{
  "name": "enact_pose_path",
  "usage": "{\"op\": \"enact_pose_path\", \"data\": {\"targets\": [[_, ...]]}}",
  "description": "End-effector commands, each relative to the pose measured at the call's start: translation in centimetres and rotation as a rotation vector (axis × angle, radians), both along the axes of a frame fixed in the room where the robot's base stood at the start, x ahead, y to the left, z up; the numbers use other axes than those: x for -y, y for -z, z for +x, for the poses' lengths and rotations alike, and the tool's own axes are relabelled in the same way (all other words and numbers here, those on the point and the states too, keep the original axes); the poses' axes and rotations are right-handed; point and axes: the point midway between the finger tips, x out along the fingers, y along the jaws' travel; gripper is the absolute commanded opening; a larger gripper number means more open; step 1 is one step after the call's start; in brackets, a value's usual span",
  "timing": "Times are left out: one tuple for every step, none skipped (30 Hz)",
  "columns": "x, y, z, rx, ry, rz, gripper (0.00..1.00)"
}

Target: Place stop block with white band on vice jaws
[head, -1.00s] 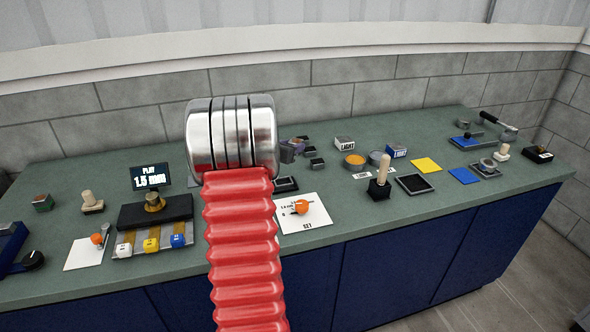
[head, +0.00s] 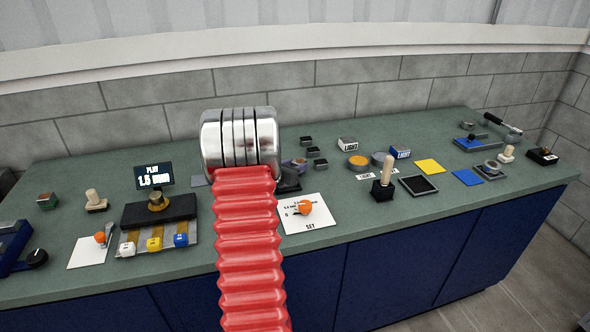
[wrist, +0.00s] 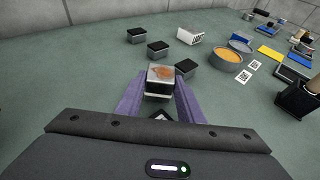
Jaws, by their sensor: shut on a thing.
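My gripper (wrist: 160,88) has purple fingers, seen in the wrist view on both sides of a small block (wrist: 159,83). It is shut on this block. The block has a pale top with a brownish patch, a whitish upper side and a darker lower part. Whether it touches the counter is unclear. A blue device with a black knob (head: 18,250) stands at the far left. I cannot tell whether it is the vice, and no jaws are clear.
Several dark-topped blocks (wrist: 158,48) sit just beyond the held block. A LIGHT box (head: 347,144), an orange-filled tin (head: 357,162) and a stamp with a wooden handle (head: 384,182) stand to the right. A white SET card (head: 312,222) lies in front. Bare counter (wrist: 60,80) is at left.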

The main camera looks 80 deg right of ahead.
Motion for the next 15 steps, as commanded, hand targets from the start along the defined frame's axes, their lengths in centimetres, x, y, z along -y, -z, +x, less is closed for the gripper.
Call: {"op": "enact_pose_path", "data": {"targets": [[0.06,0.23,0.03,-0.002,0.0,-0.003,0.0],[0.07,0.34,0.03,-0.002,-0.001,-0.004,0.0],[0.07,0.39,0.04,-0.001,-0.001,-0.005,0.0],[0.08,0.41,0.04,-0.001,-0.001,-0.005,0.0],[0.07,0.39,0.05,-0.001,-0.001,-0.005,0.0],[0.08,0.38,0.05,0.0,-0.002,-0.005,0.0],[0.07,0.38,0.05,0.0,-0.001,-0.005,0.0],[0.07,0.38,0.05,0.0,-0.001,-0.005,0.0],[0.07,0.38,0.05,0.0,-0.001,-0.005,0.0],[0.07,0.38,0.04,0.0,-0.001,-0.005,0.0],[0.06,0.41,0.05,0.0,-0.001,-0.005,0.0],[0.06,0.5,0.05,-0.001,-0.001,-0.004,0.0],[0.07,0.57,0.04,-0.001,-0.001,-0.004,0.0],[0.07,0.63,0.04,0.0,-0.001,-0.004,0.0],[0.0,0.86,0.03,0.0,-0.001,-0.001,0.35]]}}
